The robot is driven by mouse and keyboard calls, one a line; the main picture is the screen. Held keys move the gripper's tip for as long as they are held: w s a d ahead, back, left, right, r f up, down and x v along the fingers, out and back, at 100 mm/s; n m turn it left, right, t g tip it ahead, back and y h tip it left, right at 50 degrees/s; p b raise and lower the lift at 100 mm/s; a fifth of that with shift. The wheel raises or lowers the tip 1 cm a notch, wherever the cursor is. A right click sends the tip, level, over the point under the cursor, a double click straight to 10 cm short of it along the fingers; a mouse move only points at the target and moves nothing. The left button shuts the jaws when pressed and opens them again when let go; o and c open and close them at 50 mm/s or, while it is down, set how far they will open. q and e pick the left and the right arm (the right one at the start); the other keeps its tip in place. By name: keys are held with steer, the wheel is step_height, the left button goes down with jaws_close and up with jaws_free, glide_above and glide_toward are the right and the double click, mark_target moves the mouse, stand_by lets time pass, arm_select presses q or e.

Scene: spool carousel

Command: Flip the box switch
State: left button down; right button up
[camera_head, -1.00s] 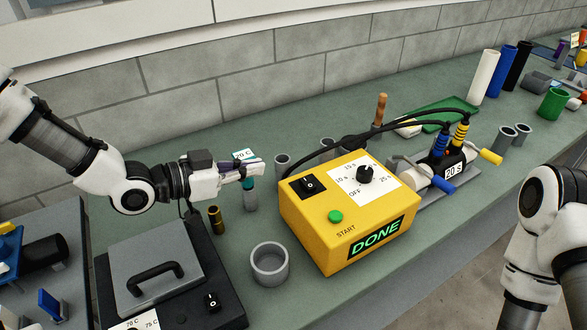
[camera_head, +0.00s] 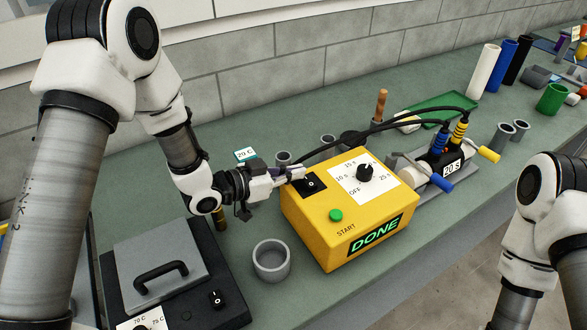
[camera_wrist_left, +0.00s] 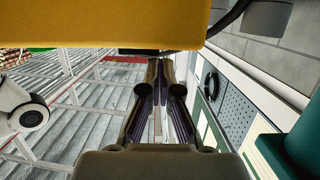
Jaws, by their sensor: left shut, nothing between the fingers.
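The yellow box (camera_head: 318,232) stands on the bench with a green lit "DONE" display. Its black box switch (camera_head: 312,184) is a rocker on the left of the top face; I cannot tell which way it is tipped. My left gripper (camera_head: 298,173) is shut and empty, its fingertips at the back left edge of the box, right beside the switch. Whether they touch it is unclear. In the left wrist view the shut fingers (camera_wrist_left: 160,75) point at the yellow box (camera_wrist_left: 130,25); the switch is not clearly seen there. My right gripper is out of view.
The box also carries a black dial (camera_head: 365,172) and a green start button (camera_head: 335,215). A grey cup (camera_head: 271,262) stands in front left, beside a dark unit with a grey lid (camera_head: 160,265). Black cables run behind the box to the clamp device (camera_head: 440,165).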

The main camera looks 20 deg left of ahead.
arm_select(q)
steer(key=shift+s+d, duration=0.1)
steer(key=shift+f, duration=0.1)
steer(key=shift+f+n, duration=0.3)
steer(key=shift+n, duration=0.1)
steer(key=v, duration=1.2)
steer(key=shift+a+r, duration=0.1)
steer(key=shift+a, duration=0.15)
